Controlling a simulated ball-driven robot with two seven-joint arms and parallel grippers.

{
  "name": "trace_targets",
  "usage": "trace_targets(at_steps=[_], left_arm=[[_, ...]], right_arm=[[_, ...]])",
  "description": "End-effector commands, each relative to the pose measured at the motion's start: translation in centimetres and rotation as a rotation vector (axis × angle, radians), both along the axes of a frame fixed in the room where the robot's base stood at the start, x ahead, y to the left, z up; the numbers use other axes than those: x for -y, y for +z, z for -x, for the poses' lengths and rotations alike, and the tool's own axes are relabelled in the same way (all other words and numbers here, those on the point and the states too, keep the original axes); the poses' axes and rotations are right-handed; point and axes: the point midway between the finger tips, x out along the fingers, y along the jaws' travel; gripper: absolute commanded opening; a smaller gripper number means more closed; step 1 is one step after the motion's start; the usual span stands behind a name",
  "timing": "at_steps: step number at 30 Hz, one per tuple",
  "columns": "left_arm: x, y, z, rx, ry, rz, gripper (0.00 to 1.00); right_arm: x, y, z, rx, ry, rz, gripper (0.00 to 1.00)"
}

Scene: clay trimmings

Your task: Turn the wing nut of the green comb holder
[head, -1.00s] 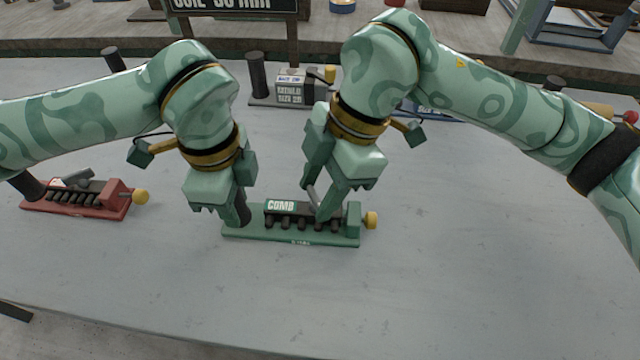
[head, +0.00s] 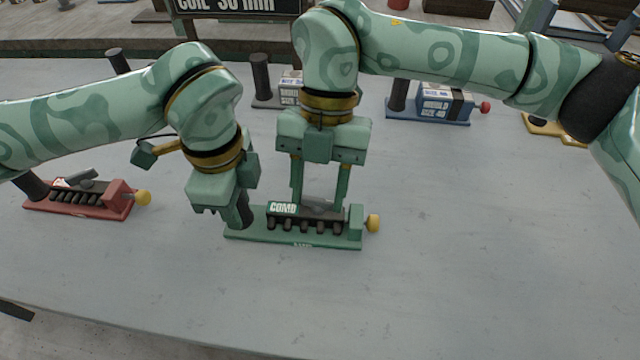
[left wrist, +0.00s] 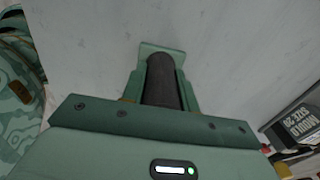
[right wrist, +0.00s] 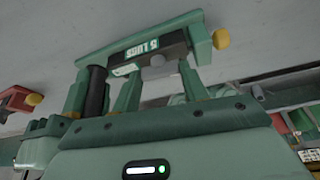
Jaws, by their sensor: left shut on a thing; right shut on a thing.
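The green comb holder (head: 245,236) lies on the grey table in the middle of the head view, with a COMB label, several dark lugs and a yellow end knob (head: 373,223). My left gripper (head: 238,212) is shut on its upright dark post (left wrist: 163,82) at the left end. My right gripper (head: 320,203) points down over the holder, its two fingers on either side of the grey wing nut (head: 320,207), shut on the nut's ends. The nut also shows between these fingers in the right wrist view (right wrist: 158,69). Its far side is partly hidden.
A red holder (head: 80,207) with a yellow knob stands at left. A grey holder (head: 264,103) and a blue holder (head: 430,120) stand behind my right arm. A yellow piece (head: 550,130) lies at far right. The table is clear in front and to the right.

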Motion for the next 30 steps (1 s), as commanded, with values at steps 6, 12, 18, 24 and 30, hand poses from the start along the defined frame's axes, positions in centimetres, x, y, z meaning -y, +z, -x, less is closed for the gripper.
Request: trace_targets(at_steps=[6, 12, 18, 24, 30], left_arm=[[0.03, 0.03, 0.04, 0.000, -0.003, 0.001, 0.00], [0.03, 0.02, 0.04, 0.000, -0.003, 0.001, 0.00], [0.04, 0.02, 0.03, 0.000, -0.002, 0.001, 0.00], [0.04, 0.02, 0.03, 0.000, -0.002, 0.001, 0.00], [0.05, 0.03, 0.02, 0.000, -0.002, 0.001, 0.00]], right_arm=[[-0.21, 0.11, -0.07, 0.004, 0.204, 0.001, 0.21], [-0.31, 0.11, -0.08, 0.004, 0.371, 0.001, 0.21], [-0.40, 0.10, -0.02, 0.002, 0.502, -0.001, 0.21], [-0.47, 0.11, -0.02, 0.002, 0.582, -0.002, 0.21], [-0.46, 0.08, -0.02, 0.001, 0.618, -0.003, 0.21]])
